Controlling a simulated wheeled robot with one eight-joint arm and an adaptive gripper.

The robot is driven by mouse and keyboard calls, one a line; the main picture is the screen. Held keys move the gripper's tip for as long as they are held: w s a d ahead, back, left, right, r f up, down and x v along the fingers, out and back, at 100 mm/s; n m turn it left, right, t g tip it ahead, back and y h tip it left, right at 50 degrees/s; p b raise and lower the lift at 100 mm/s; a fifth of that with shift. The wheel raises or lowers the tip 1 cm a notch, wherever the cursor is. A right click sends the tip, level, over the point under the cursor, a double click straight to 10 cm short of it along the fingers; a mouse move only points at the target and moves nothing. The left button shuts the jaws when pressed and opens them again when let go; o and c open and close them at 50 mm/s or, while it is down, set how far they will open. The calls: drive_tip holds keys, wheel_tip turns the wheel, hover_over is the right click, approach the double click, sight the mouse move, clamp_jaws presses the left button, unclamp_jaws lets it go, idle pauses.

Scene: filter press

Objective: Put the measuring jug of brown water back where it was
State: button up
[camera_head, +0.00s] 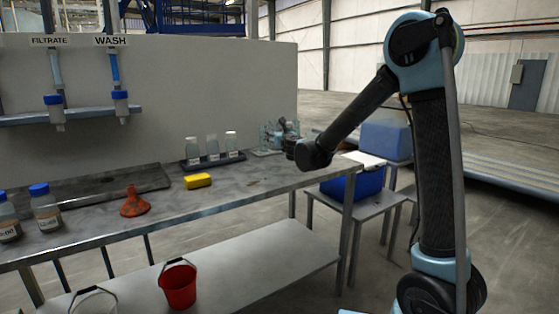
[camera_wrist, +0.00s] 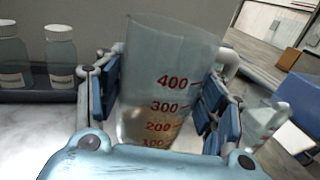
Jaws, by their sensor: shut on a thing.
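The measuring jug (camera_wrist: 172,65) is clear, with red marks from 100 to 400. It fills the middle of the wrist view, and a brownish tint shows low inside it. My gripper (camera_wrist: 160,95) is shut on the jug, with blue finger pads on both sides. The jug leans a little in the wrist view; its base is hidden by my gripper. In the head view my gripper (camera_head: 283,130) is small and partly behind my arm, at the far right end of the bench (camera_head: 225,192). I cannot tell whether the jug touches the bench top.
A second clear vessel with red marks (camera_wrist: 262,122) stands right of my gripper. A dark rack of capped bottles (camera_head: 213,158) is to the left. Blue bins (camera_head: 385,140) stand beyond the bench end.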

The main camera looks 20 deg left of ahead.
drive_tip(key=shift+f, duration=3.9)
drive_tip(key=shift+f, duration=0.1)
drive_tip(key=o, duration=1.2)
